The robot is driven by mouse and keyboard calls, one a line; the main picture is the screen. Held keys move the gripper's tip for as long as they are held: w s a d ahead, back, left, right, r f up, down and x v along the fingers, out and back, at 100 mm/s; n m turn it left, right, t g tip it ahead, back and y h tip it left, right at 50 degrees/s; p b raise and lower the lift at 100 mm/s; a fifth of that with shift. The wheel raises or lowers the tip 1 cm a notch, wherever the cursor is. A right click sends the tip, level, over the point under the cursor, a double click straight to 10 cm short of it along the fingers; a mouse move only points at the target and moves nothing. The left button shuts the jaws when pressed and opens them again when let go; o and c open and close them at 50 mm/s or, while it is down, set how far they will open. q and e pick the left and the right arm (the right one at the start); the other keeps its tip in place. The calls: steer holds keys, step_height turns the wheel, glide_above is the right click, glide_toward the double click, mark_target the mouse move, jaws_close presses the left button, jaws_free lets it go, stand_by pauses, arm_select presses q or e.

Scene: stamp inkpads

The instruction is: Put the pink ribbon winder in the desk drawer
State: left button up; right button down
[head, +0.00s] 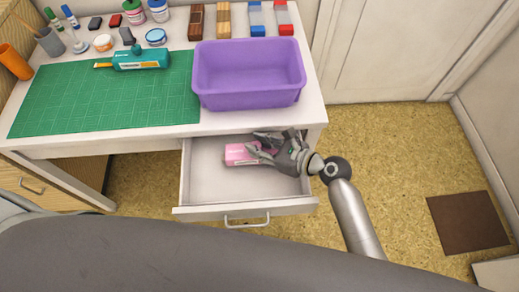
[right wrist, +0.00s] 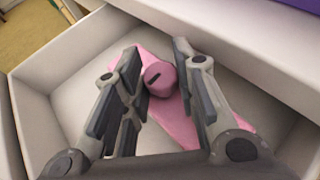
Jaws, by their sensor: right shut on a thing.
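The pink ribbon winder (head: 240,154) is inside the open desk drawer (head: 212,187), near its back. My right gripper (head: 262,146) reaches into the drawer from the right and is shut on the winder. In the right wrist view, the winder (right wrist: 180,128) lies between the two fingers (right wrist: 157,88), with its round pink knob facing up. The drawer's pale walls (right wrist: 42,112) surround it there. I cannot tell whether the winder touches the drawer floor. My left gripper is not in view.
The purple bin (head: 248,98) stands on the desk just behind the drawer. A green cutting mat (head: 70,100) with a teal tool (head: 140,60) lies to its left. Stamps, jars and blocks line the desk's back. The drawer's front and left floor are clear.

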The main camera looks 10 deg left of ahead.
steer(key=shift+f, duration=0.9)
steer(key=shift+f, duration=0.15)
steer(key=c, duration=1.4)
jaws_free()
steer(key=shift+c, duration=0.2)
steer(key=v, duration=1.2)
steer(key=shift+p, duration=0.45)
steer(key=shift+s+r, duration=0.1)
steer(key=shift+r, duration=0.2)
